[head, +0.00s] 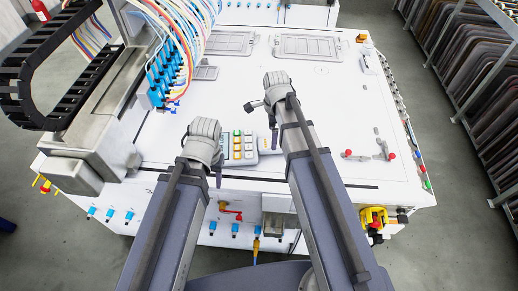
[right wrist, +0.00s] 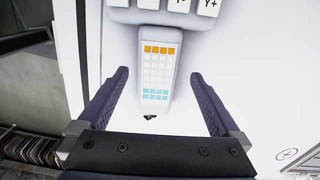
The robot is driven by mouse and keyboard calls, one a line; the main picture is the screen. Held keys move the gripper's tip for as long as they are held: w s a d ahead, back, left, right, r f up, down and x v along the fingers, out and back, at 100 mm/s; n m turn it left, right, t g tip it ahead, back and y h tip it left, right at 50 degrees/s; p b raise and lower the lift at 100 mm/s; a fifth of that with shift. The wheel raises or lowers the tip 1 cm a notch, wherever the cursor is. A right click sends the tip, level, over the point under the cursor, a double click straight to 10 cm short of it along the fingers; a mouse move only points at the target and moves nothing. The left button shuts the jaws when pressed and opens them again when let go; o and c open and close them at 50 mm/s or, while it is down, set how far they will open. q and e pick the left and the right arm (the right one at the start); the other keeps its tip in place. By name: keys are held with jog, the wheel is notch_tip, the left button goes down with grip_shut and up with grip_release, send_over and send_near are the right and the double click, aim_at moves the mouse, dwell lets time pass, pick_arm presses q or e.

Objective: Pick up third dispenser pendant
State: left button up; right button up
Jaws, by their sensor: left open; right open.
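A slim white pendant (right wrist: 157,75) with rows of orange, white and cyan keys lies on the white surface in the right wrist view. It shows between the two spread fingers of my right gripper (right wrist: 160,76), with a gap on each side. My right gripper (head: 268,112) is open and empty in the head view. There its arm covers part of the area, and I cannot clearly make out the slim pendant.
A larger keypad (right wrist: 165,13) borders the slim pendant's far end. Blue-fitted tubes (head: 163,80) and a black cable chain (head: 50,60) stand at the left. Red-tipped levers (head: 365,155) rise from the white deck at the right. A yellow emergency-stop box (head: 374,220) is on the front edge.

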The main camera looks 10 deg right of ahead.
aim_at(262, 146)
jog(key=shift+s+f+b, duration=0.15)
jog(key=shift+f+b, duration=2.45)
jog(key=shift+f, duration=0.05)
jog(key=shift+r, duration=0.1)
grip_shut()
